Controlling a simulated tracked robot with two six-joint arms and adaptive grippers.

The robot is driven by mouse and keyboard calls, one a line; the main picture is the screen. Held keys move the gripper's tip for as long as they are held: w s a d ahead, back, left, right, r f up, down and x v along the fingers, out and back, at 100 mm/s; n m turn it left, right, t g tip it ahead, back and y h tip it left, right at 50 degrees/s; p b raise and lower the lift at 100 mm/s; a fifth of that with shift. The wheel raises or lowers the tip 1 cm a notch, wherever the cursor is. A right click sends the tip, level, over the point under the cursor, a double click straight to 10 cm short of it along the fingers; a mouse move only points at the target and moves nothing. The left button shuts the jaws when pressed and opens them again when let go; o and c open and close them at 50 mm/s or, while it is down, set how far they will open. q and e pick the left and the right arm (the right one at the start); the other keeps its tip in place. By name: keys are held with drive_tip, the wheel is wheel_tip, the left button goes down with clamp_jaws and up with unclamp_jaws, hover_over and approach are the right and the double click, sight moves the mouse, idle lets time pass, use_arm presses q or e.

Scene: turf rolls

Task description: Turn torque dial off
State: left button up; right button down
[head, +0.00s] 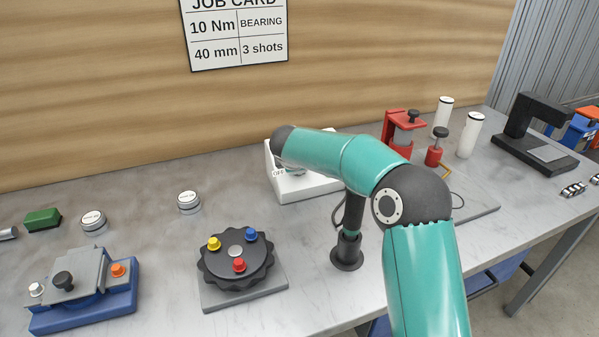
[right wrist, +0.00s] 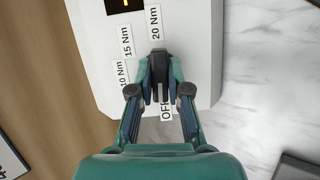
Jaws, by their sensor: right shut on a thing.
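The torque dial's white box (head: 312,188) stands at the back of the bench in the head view, partly covered by my right arm. The right wrist view shows its white face (right wrist: 112,62) with labels 10 Nm, 15 Nm (right wrist: 127,41), 20 Nm (right wrist: 154,22) and OFF (right wrist: 166,110). My right gripper (right wrist: 160,78) is shut on the dark dial knob (right wrist: 159,58). The OFF label is partly hidden between the fingers. The fingers cover much of the knob, so I cannot tell its exact setting. My left gripper is not in view.
A black turntable (head: 235,262) with coloured knobs and a blue-based fixture (head: 85,300) stand at the front left. A red press (head: 402,130) and white cylinders (head: 469,135) stand right of my arm. A job card (head: 237,35) hangs on the wooden wall.

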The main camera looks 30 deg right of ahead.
drive_tip(key=shift+a+f+n+b, duration=0.15)
drive_tip(key=shift+n+b, duration=0.15)
drive_tip(key=shift+n, duration=0.3)
drive_tip(key=c, duration=1.1)
unclamp_jaws()
drive_tip(key=shift+r, duration=0.2)
drive_tip(key=v, duration=1.1)
drive_tip(key=shift+s+a, duration=0.3)
drive_tip(key=shift+s, duration=0.1)
drive_tip(key=shift+r, duration=0.1)
